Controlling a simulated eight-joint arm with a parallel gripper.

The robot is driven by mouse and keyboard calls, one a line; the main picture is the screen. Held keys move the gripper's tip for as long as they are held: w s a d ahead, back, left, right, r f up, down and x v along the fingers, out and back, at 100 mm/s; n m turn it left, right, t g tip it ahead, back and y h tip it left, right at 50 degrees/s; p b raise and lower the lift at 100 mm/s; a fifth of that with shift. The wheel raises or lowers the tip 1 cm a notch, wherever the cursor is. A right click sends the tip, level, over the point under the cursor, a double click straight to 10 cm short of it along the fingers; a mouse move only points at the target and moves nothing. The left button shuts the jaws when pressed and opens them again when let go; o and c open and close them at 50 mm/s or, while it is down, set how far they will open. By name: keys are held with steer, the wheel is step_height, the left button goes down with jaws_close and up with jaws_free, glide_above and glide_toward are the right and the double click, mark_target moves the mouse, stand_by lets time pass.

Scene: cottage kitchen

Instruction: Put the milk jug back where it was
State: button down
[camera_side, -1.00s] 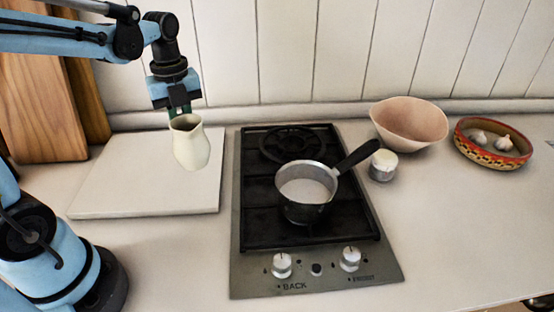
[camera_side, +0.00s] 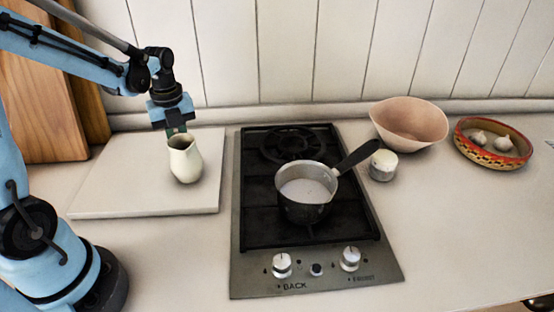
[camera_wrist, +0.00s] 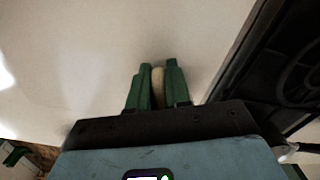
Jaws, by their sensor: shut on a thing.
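The cream milk jug (camera_side: 185,162) is upright at the right part of the pale board (camera_side: 110,193) in the side view. Its base looks on or just above the board; I cannot tell which. My gripper (camera_side: 177,131) is above the jug and shut on its upper back edge. In the wrist view my green fingers (camera_wrist: 158,82) close on a narrow cream part of the jug (camera_wrist: 158,80). The rest of the jug is hidden in that view.
A two-burner hob (camera_side: 250,262) is right of the board, with a saucepan (camera_side: 305,208) of white liquid on it. A small white-topped jar (camera_side: 383,166), a pink bowl (camera_side: 409,125) and a patterned dish (camera_side: 492,155) with garlic stand further right. Wooden boards (camera_side: 40,110) lean at the left.

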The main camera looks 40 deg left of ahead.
mark_target(184, 154)
steer(key=shift+f, duration=0.15)
steer(key=c, duration=1.1)
jaws_free()
step_height(184, 154, up, 12)
steer(key=shift+r, duration=0.1)
steer(key=shift+s+d+n, duration=0.1)
steer(key=shift+d+n, duration=0.45)
steer(key=shift+n, duration=0.05)
steer(key=shift+s+d+f+n+t, duration=0.7)
steer(key=shift+d+n+t, duration=0.5)
steer(key=shift+d+n, duration=1.65)
steer(key=shift+s+d+f+n+t, duration=0.6)
steer(key=shift+d+n+t, duration=0.65)
steer(key=shift+n, duration=2.95)
steer(key=shift+s+d+f+n+t, duration=0.95)
steer(key=shift+d+n, duration=1.2)
steer(key=shift+n, duration=1.4)
